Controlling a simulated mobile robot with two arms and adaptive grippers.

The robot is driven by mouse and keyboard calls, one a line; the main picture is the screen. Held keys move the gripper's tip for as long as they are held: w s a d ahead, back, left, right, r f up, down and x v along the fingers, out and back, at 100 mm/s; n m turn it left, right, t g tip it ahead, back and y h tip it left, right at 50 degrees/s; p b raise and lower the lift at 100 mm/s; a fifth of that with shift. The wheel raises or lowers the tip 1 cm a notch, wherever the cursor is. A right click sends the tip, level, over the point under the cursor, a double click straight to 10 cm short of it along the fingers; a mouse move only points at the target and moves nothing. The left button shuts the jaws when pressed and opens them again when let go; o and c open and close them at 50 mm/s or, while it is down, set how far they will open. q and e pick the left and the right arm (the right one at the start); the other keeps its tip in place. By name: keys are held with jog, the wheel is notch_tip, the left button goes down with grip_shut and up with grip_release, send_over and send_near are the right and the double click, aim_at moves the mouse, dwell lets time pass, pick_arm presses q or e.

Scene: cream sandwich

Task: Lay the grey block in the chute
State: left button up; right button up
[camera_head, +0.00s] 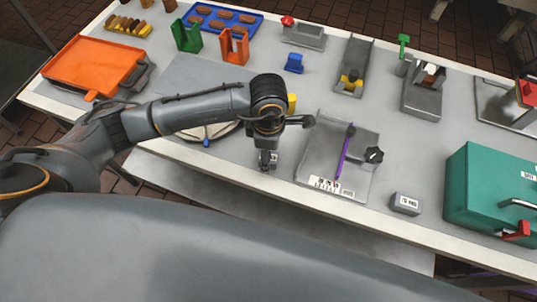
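A small grey block (405,203) with a white label lies near the table's front edge, left of the teal box. The likely chute is a long grey channel (352,65) with a yellow piece at its near end, at the back of the table; I cannot be sure that it is the chute. My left gripper (268,161) points down near the front edge, left of the grey board and well apart from the block. Its fingers are small and dark, so their opening is unclear. My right gripper is not in view.
A grey board (318,150) with a purple stick and a black knob lies between my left gripper and the block. A teal box (492,200) stands right of the block. An orange tray (92,66) is at the left. A grey fixture (422,92) stands behind.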

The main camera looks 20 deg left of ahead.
pick_arm(q)
jog(key=shift+f, duration=1.05)
grip_shut()
jog(key=shift+r, duration=0.1)
